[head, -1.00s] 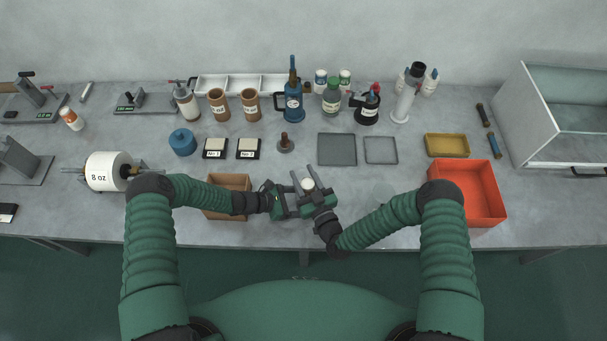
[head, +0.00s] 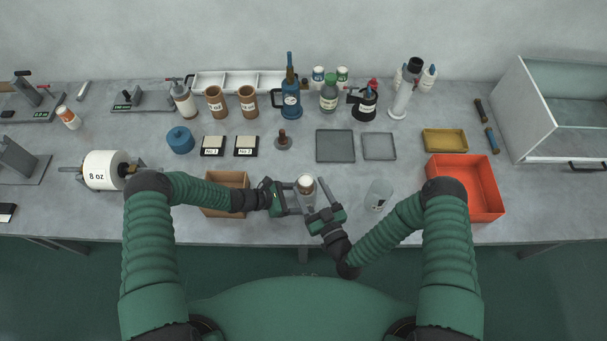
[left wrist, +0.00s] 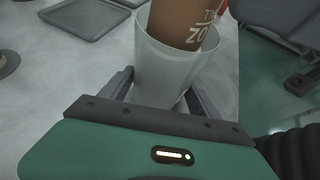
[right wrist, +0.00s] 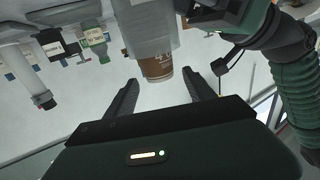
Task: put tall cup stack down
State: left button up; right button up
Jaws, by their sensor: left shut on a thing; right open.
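The tall cup stack (head: 306,187) is a brown printed cup (left wrist: 183,22) standing in a clear, frosted cup (left wrist: 168,68). My left gripper (head: 293,197) is shut on the frosted cup, with a finger on each side in the left wrist view (left wrist: 155,92). The stack is near the table's front edge; I cannot tell whether its bottom touches the table. My right gripper (head: 323,203) is open and empty beside the stack. In the right wrist view, the brown cup (right wrist: 157,66) and frosted cup (right wrist: 145,30) show beyond its spread fingers (right wrist: 162,97).
A cardboard box (head: 232,181) lies left, under my left forearm. A clear container (head: 378,195) stands right of my right gripper. An orange bin (head: 482,205) is farther right. Two grey trays (head: 335,146) (head: 379,147) lie behind. The table between stack and trays is bare.

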jog(key=shift+n+g+y, duration=0.3)
jog(key=shift+n+g, duration=0.2)
jog(key=shift+g, duration=0.1)
jog(key=v, duration=0.4)
jog(key=shift+s+f, duration=0.2)
pick_arm(q)
jog(key=shift+d, duration=0.1)
pick_arm(e)
jog(key=w+d+r+n+g+h, duration=0.1)
jog(key=w+d+r+g+h, duration=0.15)
jog(key=d+g, duration=0.2)
jog(key=w+d+r+g+h, duration=0.1)
jog(key=d+r+g+h, duration=0.1)
jog(key=d+g+h, duration=0.3)
pick_arm(q)
jog(key=shift+s, duration=0.1)
pick_arm(e)
jog(key=s+d+r+m+g, duration=0.1)
jog(key=s+d+r+m, duration=0.2)
jog(key=s+r, duration=0.3)
jog(key=s+d+r+m+g, duration=0.2)
jog(key=s+d+r+m, duration=0.1)
jog(key=s+r, duration=0.3)
jog(key=shift+s+d+m, duration=0.3)
jog(key=shift+s+m, duration=0.2)
jog(key=shift+s, duration=0.2)
